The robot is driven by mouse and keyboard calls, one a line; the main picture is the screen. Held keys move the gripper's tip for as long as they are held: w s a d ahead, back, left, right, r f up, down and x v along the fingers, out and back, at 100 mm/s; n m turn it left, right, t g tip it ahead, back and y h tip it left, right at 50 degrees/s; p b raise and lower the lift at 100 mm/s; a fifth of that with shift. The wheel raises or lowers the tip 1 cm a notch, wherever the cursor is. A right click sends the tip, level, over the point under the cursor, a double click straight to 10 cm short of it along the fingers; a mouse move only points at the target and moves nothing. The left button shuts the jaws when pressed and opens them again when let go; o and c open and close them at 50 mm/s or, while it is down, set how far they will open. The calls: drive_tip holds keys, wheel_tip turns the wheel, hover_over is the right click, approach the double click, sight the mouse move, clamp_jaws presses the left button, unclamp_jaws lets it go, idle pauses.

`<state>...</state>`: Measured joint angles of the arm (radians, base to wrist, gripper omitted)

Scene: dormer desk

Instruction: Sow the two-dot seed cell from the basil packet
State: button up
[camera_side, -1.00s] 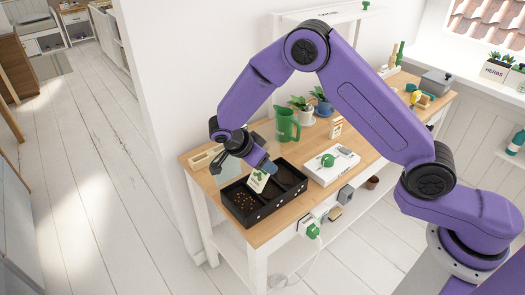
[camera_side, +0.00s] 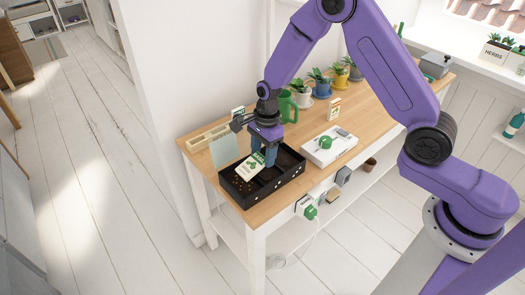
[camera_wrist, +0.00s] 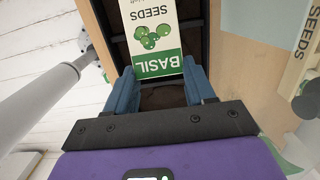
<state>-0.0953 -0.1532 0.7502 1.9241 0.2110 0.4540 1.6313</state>
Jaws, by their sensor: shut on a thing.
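My gripper (camera_side: 265,157) is over the black seed tray (camera_side: 254,203), fingers pointing down. It is shut on the basil packet (camera_side: 251,166), a white and green packet that hangs tilted above the tray's left part. In the wrist view the packet (camera_wrist: 155,35) sits between my blue fingers (camera_wrist: 161,92), its BASIL SEEDS label upside down. Small light brown specks show on the dark soil of the tray's left cell (camera_side: 238,184), partly behind the packet. The tray has dividers.
A pale upright panel (camera_side: 224,150) stands at the tray's left, with a wooden rack (camera_side: 207,137) behind. A green jug (camera_side: 287,106) and several potted plants line the back. A white box with a green knob (camera_side: 329,147) lies to the right.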

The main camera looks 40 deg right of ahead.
drive_tip(key=shift+d+y, duration=0.15)
drive_tip(key=shift+y, duration=0.65)
drive_tip(key=shift+d+y, duration=0.15)
drive_tip(key=shift+y, duration=0.65)
drive_tip(key=shift+d+f+y, duration=0.1)
drive_tip(key=shift+d+y, duration=0.05)
drive_tip(key=shift+y, duration=1.55)
